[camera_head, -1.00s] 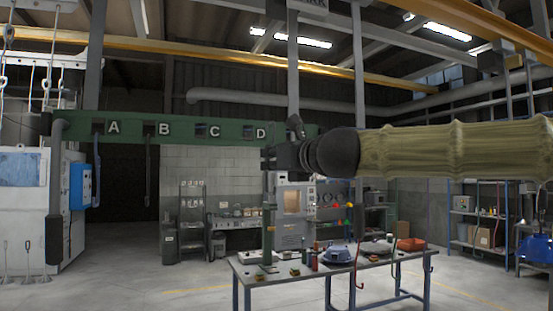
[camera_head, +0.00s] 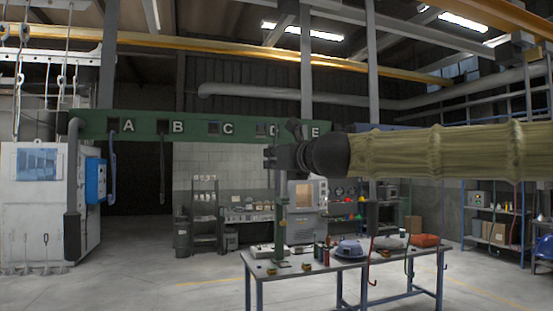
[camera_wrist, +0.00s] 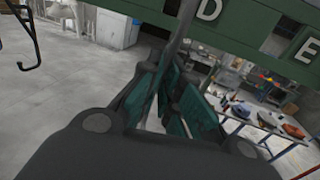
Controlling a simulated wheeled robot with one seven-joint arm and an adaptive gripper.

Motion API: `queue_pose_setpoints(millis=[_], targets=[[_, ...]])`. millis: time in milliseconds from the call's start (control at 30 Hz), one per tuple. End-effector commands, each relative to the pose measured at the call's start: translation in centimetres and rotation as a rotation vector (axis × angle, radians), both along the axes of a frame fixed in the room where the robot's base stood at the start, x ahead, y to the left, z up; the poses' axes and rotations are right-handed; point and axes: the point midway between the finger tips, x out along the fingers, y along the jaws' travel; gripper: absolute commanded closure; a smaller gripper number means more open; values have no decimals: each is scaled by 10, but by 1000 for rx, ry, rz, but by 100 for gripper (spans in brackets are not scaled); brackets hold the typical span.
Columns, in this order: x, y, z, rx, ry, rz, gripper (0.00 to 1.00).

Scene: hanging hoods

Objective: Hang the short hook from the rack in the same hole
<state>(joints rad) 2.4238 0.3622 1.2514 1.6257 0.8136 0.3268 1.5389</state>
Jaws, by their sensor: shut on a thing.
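The green rack (camera_head: 190,124) carries the letters A to E along its beam. It also crosses the top of the wrist view (camera_wrist: 262,28). My gripper (camera_head: 272,157) is beside the beam near D, which it partly covers. The wrist view shows my green fingers (camera_wrist: 162,98) closed around a thin grey bar (camera_wrist: 183,28), which I take to be the hook. The bar rises in front of the rack; its ends are not clearly seen. A blue-grey hook (camera_head: 112,180) hangs at A and a darker hook (camera_head: 162,178) at B. No hook shows at C.
A work table (camera_head: 310,267) with a blue hood, a red item and small parts stands beyond my gripper. Coloured hooks (camera_head: 372,255) hang in front of its right side. A white cabinet (camera_head: 35,200) is at the left. The floor at front left is clear.

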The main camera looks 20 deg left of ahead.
Motion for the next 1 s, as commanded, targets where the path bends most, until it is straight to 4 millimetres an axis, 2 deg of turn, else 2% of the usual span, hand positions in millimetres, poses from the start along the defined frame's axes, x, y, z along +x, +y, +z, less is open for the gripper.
queue_pose_setpoints(millis=[1000], targets=[[5, 6, 1, 0, 0, 0, 100]])
